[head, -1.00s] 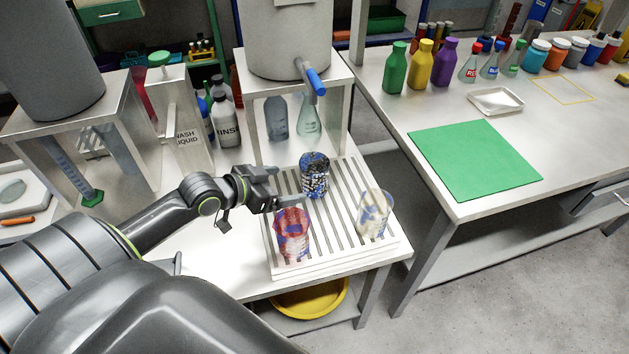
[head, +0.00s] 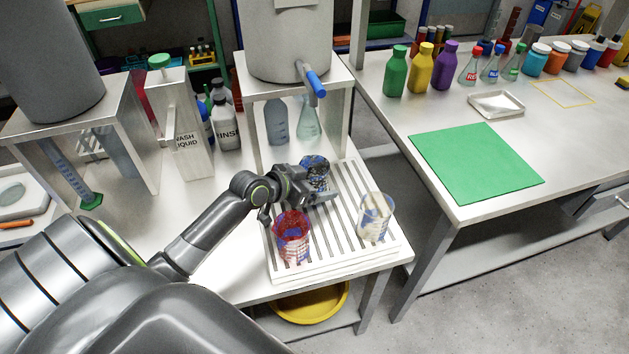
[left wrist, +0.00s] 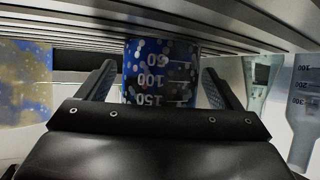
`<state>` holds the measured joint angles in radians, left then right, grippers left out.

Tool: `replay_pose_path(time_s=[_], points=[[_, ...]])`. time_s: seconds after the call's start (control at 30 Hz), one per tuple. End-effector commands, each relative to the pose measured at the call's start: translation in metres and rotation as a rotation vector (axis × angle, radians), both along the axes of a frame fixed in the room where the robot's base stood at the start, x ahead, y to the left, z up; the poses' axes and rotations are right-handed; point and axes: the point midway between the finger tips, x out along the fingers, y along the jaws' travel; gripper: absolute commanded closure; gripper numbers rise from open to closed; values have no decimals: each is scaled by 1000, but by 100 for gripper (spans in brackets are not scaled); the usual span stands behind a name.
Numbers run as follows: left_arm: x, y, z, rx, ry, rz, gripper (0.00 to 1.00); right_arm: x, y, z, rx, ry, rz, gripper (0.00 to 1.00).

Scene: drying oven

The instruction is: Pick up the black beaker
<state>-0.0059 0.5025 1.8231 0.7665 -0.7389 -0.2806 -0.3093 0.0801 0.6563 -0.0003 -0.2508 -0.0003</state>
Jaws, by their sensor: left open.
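The black beaker (head: 317,165), speckled with blue and white, stands on the slatted white rack (head: 348,170). In the head view my left gripper (head: 322,194) is in front of it and hides its lower part. In the left wrist view the beaker (left wrist: 160,72) appears upside down, with scale marks, between the two open fingers of my left gripper (left wrist: 158,85). The fingers reach along both sides of it, with a visible gap at each side. My right gripper is not in view.
A red beaker (head: 292,236) stands at the rack's front left and a clear, patterned beaker (head: 375,216) at its right. A tank with a blue tap (head: 316,82) stands behind. A green mat (head: 475,162) lies on the right table.

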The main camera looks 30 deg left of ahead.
Motion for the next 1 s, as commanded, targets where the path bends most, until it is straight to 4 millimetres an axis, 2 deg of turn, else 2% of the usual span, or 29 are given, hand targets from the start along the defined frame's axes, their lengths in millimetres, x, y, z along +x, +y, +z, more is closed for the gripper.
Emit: replay_pose_path(time_s=[0.13,0.17,0.57,1.0], points=[[0,0,0,0,0,0,13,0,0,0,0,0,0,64],[0,0,0,0,0,0,16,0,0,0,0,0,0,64],[0,0,1,0,-1,0,68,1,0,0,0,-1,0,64],[0,0,8,1,-2,-1,68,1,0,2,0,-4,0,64]])
